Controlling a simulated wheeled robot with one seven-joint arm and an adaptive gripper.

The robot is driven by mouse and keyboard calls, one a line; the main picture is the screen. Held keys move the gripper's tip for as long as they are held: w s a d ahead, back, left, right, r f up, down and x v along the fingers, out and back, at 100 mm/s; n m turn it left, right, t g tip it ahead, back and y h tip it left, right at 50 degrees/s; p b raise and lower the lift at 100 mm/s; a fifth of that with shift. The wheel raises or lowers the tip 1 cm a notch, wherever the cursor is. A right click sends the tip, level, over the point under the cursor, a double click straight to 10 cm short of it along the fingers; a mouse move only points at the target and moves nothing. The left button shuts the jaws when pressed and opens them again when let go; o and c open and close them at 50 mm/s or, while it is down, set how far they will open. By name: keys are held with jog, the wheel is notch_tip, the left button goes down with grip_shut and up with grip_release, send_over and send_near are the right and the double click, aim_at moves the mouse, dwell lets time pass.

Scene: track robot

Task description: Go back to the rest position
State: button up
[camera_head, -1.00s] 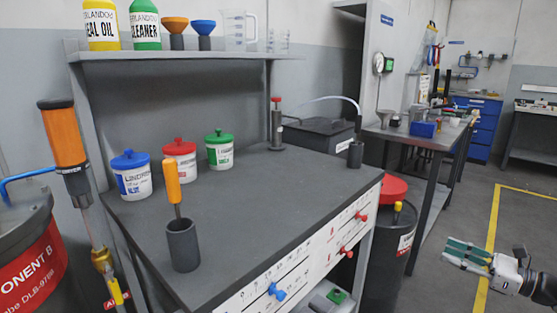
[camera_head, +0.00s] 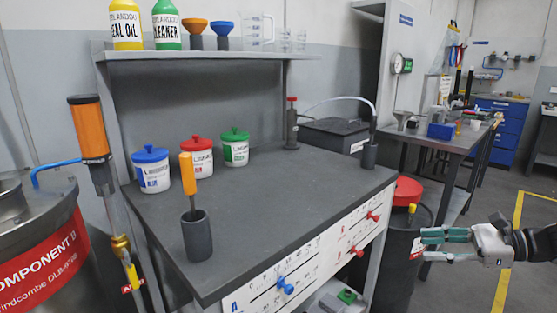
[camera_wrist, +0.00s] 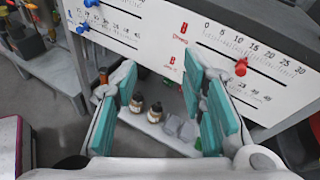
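My gripper (camera_head: 424,245) is at the right of the head view, beside the right end of the grey workbench (camera_head: 300,190) and in front of the dark drum with a red lid (camera_head: 405,191). Its teal-padded fingers point left.
On the bench stand tubs with blue (camera_head: 151,171), red and green lids, and an orange-handled tool (camera_head: 189,175) in a grey cup (camera_head: 196,236). A second table (camera_head: 425,140) stands behind. Open floor with a yellow line (camera_head: 503,280) lies at the right.

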jog(key=s+a+r+n+g+h, duration=0.25)
jog(key=s+a+n, duration=0.2)
jog(key=a, duration=0.25)
jog(key=s+a+r+n+g+h, duration=0.1)
jog(key=s+a+r+n+g, duration=0.2)
jog(key=s+a, duration=0.25)
jog(key=s+a+r+n+g+h, duration=0.2)
jog(key=s+a+r+n+g, duration=0.15)
jog(key=a, duration=0.35)
jog(key=s+a+f+n+t+h, duration=0.15)
jog(key=s+n+h, duration=0.7)
jog(key=s, duration=0.95)
notch_tip(320, 180, up, 24)
jog(key=n+t+y+p, duration=0.1)
jog(key=t+p, duration=0.3)
jog(key=p, duration=1.7)
jog(key=shift+d+f+n+p, duration=0.25)
jog(key=shift+d+n+p, duration=0.15)
jog(key=shift+n, duration=0.15)
jog(key=shift+a, duration=0.1)
